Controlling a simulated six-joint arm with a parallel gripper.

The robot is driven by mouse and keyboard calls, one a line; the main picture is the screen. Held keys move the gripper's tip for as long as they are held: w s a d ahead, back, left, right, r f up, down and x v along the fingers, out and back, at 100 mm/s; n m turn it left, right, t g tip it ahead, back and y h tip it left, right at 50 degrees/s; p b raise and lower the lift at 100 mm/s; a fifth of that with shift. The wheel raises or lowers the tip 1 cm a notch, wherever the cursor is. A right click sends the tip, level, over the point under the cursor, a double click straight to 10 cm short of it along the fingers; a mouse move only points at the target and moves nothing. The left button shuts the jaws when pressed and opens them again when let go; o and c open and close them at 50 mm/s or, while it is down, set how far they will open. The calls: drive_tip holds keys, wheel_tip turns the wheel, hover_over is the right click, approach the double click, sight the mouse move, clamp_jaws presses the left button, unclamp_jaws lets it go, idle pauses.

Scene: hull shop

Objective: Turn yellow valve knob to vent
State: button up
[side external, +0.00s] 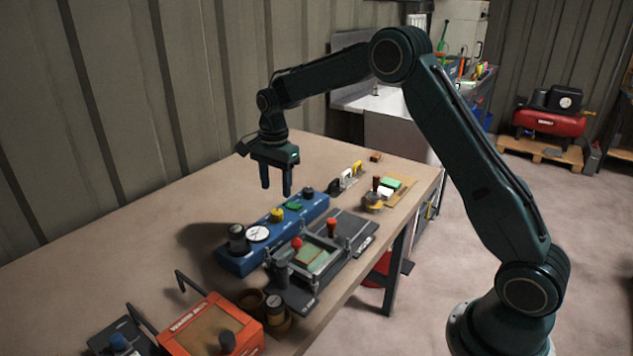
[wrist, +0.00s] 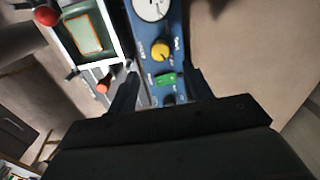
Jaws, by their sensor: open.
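The yellow valve knob (side external: 277,215) sits on top of a long blue panel (side external: 238,262) on the table. In the wrist view the yellow knob (wrist: 160,50) lies ahead of my fingers, with small white lettering on the blue face beside it. The lettering is too small to read. My gripper (side external: 276,190) is open and empty, pointing down above the panel, apart from the knob. In the wrist view my gripper's fingers (wrist: 160,92) straddle the panel around a green rocker (wrist: 166,79). A round white gauge (side external: 258,233) is on the panel to the knob's left.
A grey fixture with red-knobbed levers (side external: 332,226) and a green plate stands directly in front of the panel. An orange box (side external: 212,322) with a black knob is at the front left. Small items (side external: 388,190) lie at the right. The table's back left is clear.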

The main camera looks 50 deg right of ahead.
sight(277, 211)
wheel_tip(277, 211, down, 8)
drive_tip(key=shift+r, duration=0.25)
drive_tip(key=c, duration=1)
drive_tip(key=shift+o, duration=0.2)
